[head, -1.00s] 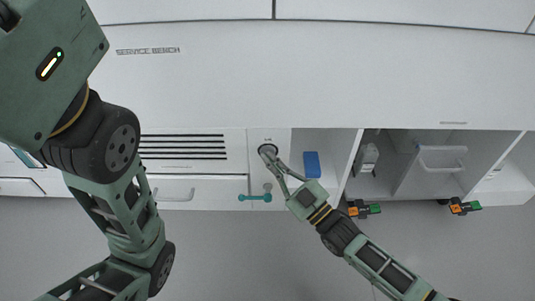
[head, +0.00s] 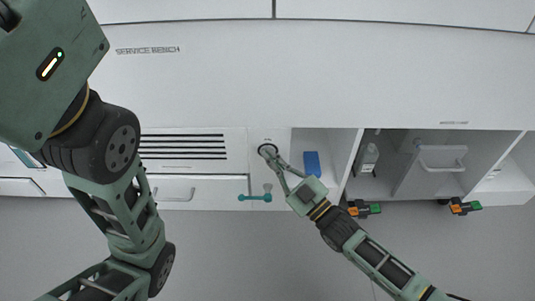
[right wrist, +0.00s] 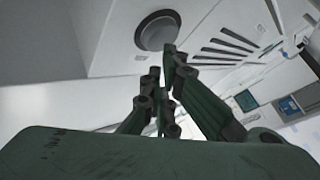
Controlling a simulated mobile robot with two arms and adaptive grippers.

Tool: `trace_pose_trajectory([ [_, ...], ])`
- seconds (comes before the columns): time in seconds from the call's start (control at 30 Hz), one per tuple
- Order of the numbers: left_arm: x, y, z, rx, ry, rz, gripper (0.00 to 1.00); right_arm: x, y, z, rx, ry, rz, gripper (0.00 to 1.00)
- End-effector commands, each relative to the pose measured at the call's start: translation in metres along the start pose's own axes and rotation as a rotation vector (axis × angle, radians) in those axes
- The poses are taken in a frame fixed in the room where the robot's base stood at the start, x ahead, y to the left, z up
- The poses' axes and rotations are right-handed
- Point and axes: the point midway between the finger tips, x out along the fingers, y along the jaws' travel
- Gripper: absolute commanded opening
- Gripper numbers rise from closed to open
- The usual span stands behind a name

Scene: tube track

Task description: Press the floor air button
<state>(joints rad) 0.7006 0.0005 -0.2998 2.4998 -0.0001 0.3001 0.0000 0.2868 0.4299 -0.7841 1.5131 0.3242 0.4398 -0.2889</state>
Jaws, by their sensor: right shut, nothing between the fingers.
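In the right wrist view the gripper tips (right wrist: 171,57) overlap the button's lower right edge. I cannot tell whether they touch it. My left arm shows at the left; its gripper is out of view.
A teal handle (head: 254,198) sticks out just left of my right gripper. An open bay with a blue block (head: 312,163) lies to its right. Black slots (head: 183,146) lie left.

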Motion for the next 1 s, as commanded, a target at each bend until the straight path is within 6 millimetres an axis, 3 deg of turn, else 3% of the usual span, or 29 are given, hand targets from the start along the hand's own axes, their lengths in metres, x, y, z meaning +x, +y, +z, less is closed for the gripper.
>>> trace_pose_trajectory([
  [1.0, 0.0015, -0.0004, 0.0008, -0.001, -0.001, -0.001, 0.0, 0.0031, 0.0023, 0.0008, 0.001, 0.0, 0.0, 0.0],
])
